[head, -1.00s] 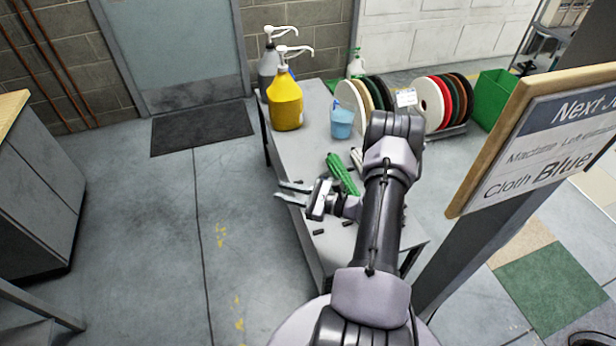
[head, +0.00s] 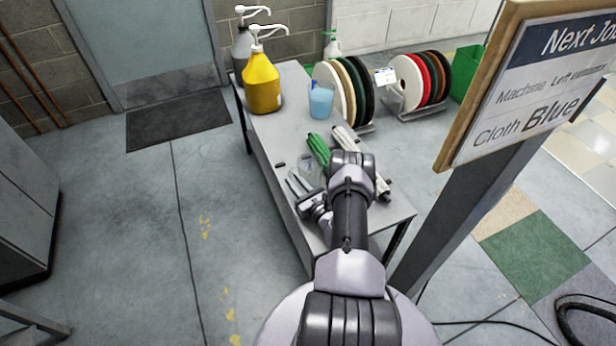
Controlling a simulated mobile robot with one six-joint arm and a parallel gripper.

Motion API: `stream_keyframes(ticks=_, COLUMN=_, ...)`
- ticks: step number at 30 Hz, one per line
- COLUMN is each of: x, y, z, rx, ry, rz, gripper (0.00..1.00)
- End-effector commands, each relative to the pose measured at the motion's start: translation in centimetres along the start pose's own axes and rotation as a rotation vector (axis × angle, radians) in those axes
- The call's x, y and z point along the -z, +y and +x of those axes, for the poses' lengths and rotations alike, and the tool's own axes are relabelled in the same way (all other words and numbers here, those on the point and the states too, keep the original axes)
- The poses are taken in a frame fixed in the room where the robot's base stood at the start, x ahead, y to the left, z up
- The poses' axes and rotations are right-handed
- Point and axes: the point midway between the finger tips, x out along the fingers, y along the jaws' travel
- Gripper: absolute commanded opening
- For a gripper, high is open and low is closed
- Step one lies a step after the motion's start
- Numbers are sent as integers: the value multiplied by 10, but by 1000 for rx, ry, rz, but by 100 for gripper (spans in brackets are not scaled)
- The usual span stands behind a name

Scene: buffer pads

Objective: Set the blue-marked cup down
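A light blue cup-like container (head: 321,102) stands upright on the grey table beside the yellow pump jug. I cannot make out a separate blue mark on it. My gripper (head: 294,182) is over the near left part of the table, well short of the blue container. Its two fingers look apart, pointing away to the upper left. A faint, clear shape (head: 309,166) shows just beyond the fingers. It may be a clear cup, but I cannot tell whether the fingers touch it.
A yellow pump jug (head: 262,84) and a grey one (head: 241,50) stand at the far left of the table (head: 380,222). A green roll (head: 318,150) and a white roll (head: 345,140) lie near my arm. Disc racks stand behind. A sign (head: 540,85) reading "Cloth Blue" stands right.

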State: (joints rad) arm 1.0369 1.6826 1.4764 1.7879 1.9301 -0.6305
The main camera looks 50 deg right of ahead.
Motion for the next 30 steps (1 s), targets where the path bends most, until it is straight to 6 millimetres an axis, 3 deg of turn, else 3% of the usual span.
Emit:
stream_keyframes(ticks=3, x=3, y=1, z=22, rx=-3, ry=-1, rz=-1, gripper=22)
stream_keyframes(ticks=6, x=0, y=1, z=31, rx=-1, ry=-1, rz=0, gripper=22)
stream_keyframes(ticks=12, x=-1, y=0, z=31, rx=-1, ry=0, rz=1, gripper=20)
stream_keyframes(ticks=15, x=-1, y=1, z=31, rx=-1, ry=0, rz=1, gripper=1)
stream_keyframes(ticks=30, x=0, y=1, z=30, rx=-1, ry=1, rz=1, gripper=0)
